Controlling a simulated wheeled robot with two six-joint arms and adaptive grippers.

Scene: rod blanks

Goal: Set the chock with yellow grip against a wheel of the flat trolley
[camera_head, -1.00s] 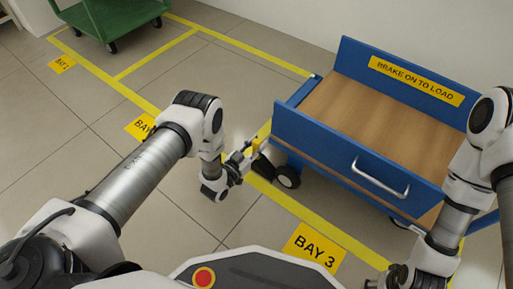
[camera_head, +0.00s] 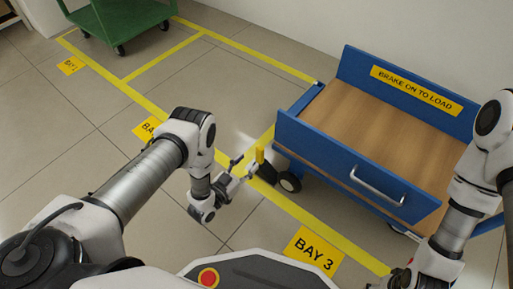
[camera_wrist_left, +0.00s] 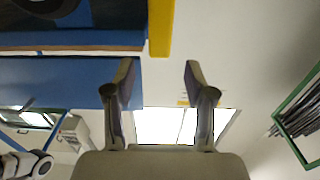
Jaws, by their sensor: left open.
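The chock is a dark wedge (camera_head: 267,173) with an upright yellow grip (camera_head: 260,154). It is on the floor right beside the near left wheel (camera_head: 289,183) of the blue trolley (camera_head: 350,178) with a wooden deck; I cannot tell whether it touches. My left gripper (camera_head: 234,169) is open, just left of the grip and apart from it. In the left wrist view, the yellow grip (camera_wrist_left: 160,28) stands beyond the gap between the open fingers (camera_wrist_left: 159,72). My right gripper (camera_head: 402,276) is at the bottom right, mostly hidden by its arm.
A green trolley (camera_head: 118,20) stands at the back left. Yellow floor lines (camera_head: 330,235) and a BAY 3 label (camera_head: 315,249) lie on the tiles. A silver handle (camera_head: 376,188) sticks out from the blue trolley's side. The floor left of my left gripper is clear.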

